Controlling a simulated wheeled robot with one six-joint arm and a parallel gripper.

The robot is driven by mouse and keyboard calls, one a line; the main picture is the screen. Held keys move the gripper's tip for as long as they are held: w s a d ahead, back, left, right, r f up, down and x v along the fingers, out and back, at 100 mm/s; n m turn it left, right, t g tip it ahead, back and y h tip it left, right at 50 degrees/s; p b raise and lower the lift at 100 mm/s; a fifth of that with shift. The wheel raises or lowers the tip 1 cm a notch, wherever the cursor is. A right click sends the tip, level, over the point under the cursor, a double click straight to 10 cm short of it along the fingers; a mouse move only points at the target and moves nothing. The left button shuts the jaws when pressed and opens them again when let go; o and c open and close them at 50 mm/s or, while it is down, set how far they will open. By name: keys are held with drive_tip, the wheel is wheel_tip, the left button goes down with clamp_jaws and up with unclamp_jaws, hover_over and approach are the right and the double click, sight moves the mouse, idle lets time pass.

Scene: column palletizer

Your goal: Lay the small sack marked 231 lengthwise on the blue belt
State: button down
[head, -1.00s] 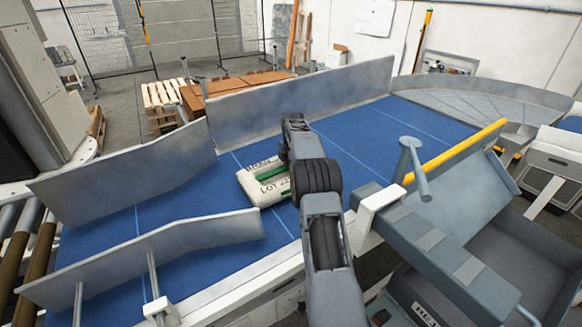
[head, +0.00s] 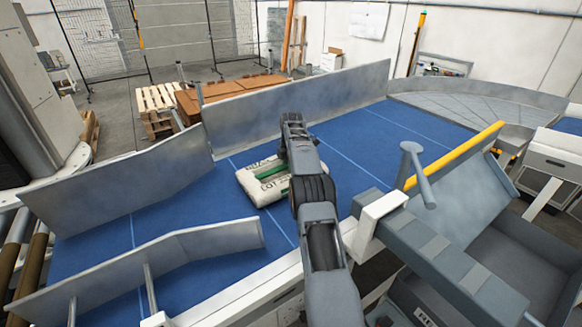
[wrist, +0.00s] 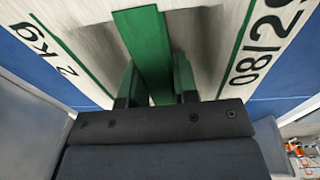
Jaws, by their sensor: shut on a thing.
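The small white sack (head: 264,186) with a green band and dark print lies flat, on or just above the blue belt (head: 190,205), left of my arm in the head view. My gripper (wrist: 156,88) is shut on the sack's green strap (wrist: 150,45), one finger on each side. In the head view my arm hides the fingers and the sack's right end.
Grey guide walls (head: 290,105) run along the belt's far side, and a short grey guide (head: 200,250) stands on the near side. A grey post (head: 413,165) and a yellow-edged bin (head: 460,155) stand at the right. The belt is clear around the sack.

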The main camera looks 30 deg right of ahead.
drive_tip(key=shift+d+r, duration=0.1)
drive_tip(key=c, duration=1)
unclamp_jaws()
drive_tip(key=shift+d, duration=0.1)
drive_tip(key=shift+o, duration=1)
